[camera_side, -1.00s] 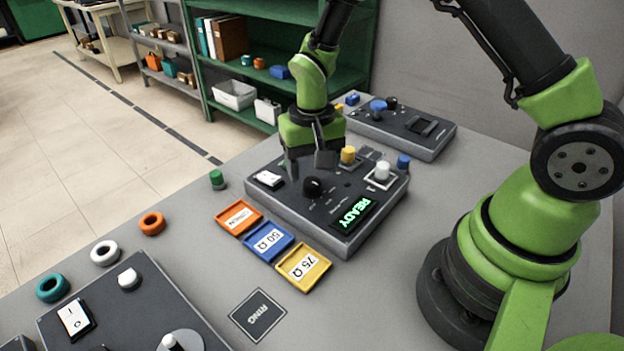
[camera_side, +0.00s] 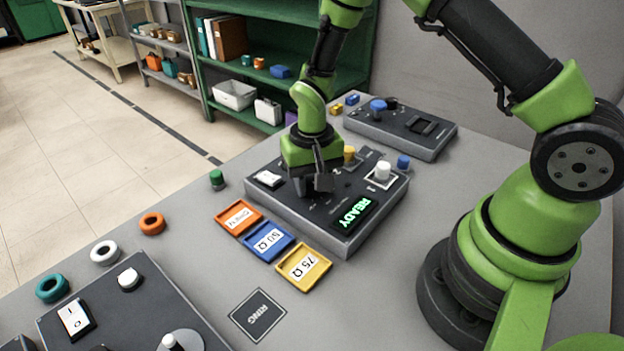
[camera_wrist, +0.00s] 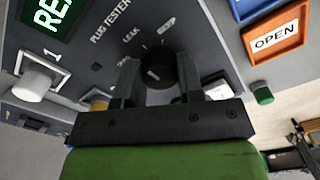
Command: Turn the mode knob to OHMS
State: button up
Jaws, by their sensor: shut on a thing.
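The black round mode knob (camera_wrist: 158,66) stands on the plug tester panel (camera_wrist: 95,40) in the wrist view. My gripper (camera_wrist: 160,78) is lowered over it, one finger on each side, and is shut on the knob. In the side view my gripper (camera_side: 312,185) is down at the panel and hides the knob. The panel's display (camera_side: 354,215) shows READY in green.
The panel also carries a white rocker switch (camera_side: 268,178), a yellow knob (camera_side: 349,153) and a white knob (camera_side: 383,169). Orange (camera_side: 239,217), blue (camera_side: 267,241) and yellow (camera_side: 303,267) labelled trays lie in front. A second dark box (camera_side: 425,130) stands behind.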

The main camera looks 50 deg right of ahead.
jog(key=shift+n, duration=0.3)
jog(key=n, duration=0.4)
jog(key=shift+n, duration=2.1)
jog(key=o, duration=0.9)
jog(key=shift+r, duration=0.1)
notch_tip(320, 180, up, 10)
jog(key=shift+f, duration=0.1)
